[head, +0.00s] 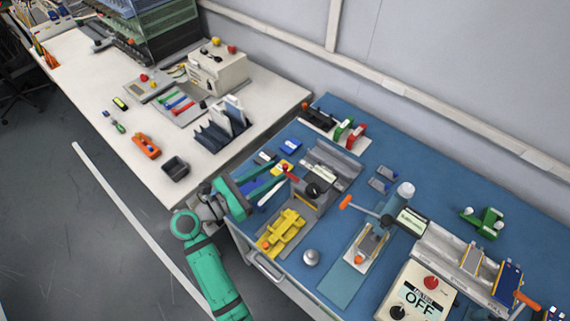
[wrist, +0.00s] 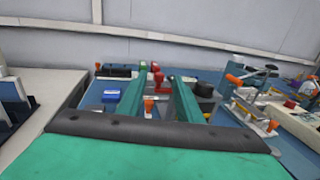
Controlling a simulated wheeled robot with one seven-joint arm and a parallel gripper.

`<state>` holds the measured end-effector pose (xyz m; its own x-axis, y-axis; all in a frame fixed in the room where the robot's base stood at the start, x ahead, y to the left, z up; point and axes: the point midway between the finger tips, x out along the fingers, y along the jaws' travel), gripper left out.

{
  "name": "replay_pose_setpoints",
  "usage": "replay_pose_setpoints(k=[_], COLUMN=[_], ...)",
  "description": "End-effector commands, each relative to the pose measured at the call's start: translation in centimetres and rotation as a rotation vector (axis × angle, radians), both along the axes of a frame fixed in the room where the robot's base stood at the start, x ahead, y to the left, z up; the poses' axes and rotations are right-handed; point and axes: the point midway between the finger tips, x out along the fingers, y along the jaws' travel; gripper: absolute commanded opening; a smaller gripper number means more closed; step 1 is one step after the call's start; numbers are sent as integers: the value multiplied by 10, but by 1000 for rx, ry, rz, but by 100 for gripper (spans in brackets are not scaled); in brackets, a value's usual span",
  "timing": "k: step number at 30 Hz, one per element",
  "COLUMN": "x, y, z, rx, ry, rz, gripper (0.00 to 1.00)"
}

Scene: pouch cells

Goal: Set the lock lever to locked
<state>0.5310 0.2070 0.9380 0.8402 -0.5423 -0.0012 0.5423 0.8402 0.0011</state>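My gripper (head: 276,184) is open, its two green fingers apart, above the left part of the blue bench. In the wrist view the gripper (wrist: 157,88) shows nothing clamped between its fingers. A small red-handled lever (head: 289,171) stands just beyond the fingertips, beside a grey fixture (head: 318,190) with a black knob. It may be the lock lever; I cannot read its setting. In the wrist view a red part (wrist: 158,77) shows between the fingers, with an orange piece (wrist: 148,104) nearer. The fingers hide part of the fixture. Contact with the lever cannot be told.
A yellow tray (head: 283,233) and a silver knob (head: 311,257) sit in front of the fixture. An orange-handled clamp (head: 364,208) and an OFF-marked box (head: 418,294) stand to the right. A white table (head: 80,80) is at left.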

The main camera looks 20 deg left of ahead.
Motion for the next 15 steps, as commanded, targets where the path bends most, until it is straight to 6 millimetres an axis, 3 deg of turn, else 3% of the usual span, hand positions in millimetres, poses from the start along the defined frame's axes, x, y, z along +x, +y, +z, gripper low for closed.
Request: replay_pose_setpoints(k=[6,15], x=[29,45], y=[-19,-29], z=[0,0], rx=[-1,-1], ry=[1,0], rz=[-2,0], gripper=[32,32])
